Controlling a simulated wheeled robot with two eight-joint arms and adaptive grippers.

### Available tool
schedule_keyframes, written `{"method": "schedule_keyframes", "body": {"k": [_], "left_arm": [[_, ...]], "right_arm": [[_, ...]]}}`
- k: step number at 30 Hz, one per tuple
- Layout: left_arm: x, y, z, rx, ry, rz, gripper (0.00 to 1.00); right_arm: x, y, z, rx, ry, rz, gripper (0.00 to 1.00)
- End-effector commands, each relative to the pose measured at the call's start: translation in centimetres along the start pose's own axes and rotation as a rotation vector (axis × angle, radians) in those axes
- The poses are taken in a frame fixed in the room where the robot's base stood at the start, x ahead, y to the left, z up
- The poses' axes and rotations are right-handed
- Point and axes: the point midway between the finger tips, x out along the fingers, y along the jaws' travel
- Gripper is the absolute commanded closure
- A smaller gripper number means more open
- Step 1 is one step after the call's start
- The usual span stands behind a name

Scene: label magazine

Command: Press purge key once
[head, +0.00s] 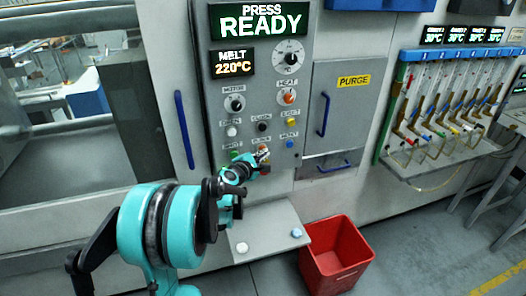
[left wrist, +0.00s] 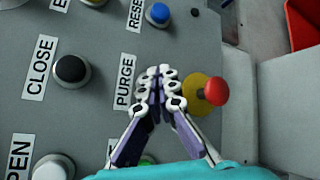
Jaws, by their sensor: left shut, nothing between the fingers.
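The PURGE label (left wrist: 124,81) shows on the grey key panel (head: 262,110) in the left wrist view. The key beside this label is hidden behind my left gripper (left wrist: 162,84). Its fingers are shut and empty, with the tips in front of the key's place; I cannot tell whether they touch it. In the head view my left gripper (head: 261,155) reaches to the lower middle of the panel, covering part of the lower key row. A red knob on a yellow ring (left wrist: 213,91) stands right beside the fingers in the wrist view. My right gripper is not in view.
Close by are a black CLOSE key (left wrist: 71,69), a blue RESET key (left wrist: 158,14) and a green key (left wrist: 147,159), partly covered. A door with a yellow PURGE sign (head: 353,81) is right of the panel. A red bin (head: 336,254) stands below.

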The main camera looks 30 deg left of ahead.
Motion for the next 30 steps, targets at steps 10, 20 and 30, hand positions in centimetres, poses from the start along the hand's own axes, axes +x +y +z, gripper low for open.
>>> {"method": "schedule_keyframes", "body": {"k": [10, 20, 30], "left_arm": [[0.3, 0.2, -0.2, 0.000, 0.001, 0.001, 1.00], [0.2, 0.2, -0.2, 0.000, 0.000, 0.001, 1.00], [-0.9, -0.6, 0.6, -0.001, 0.000, 0.000, 1.00]], "right_arm": [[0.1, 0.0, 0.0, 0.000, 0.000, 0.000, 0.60], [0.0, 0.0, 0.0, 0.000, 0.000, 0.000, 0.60], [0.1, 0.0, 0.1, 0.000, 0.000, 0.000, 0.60]]}}
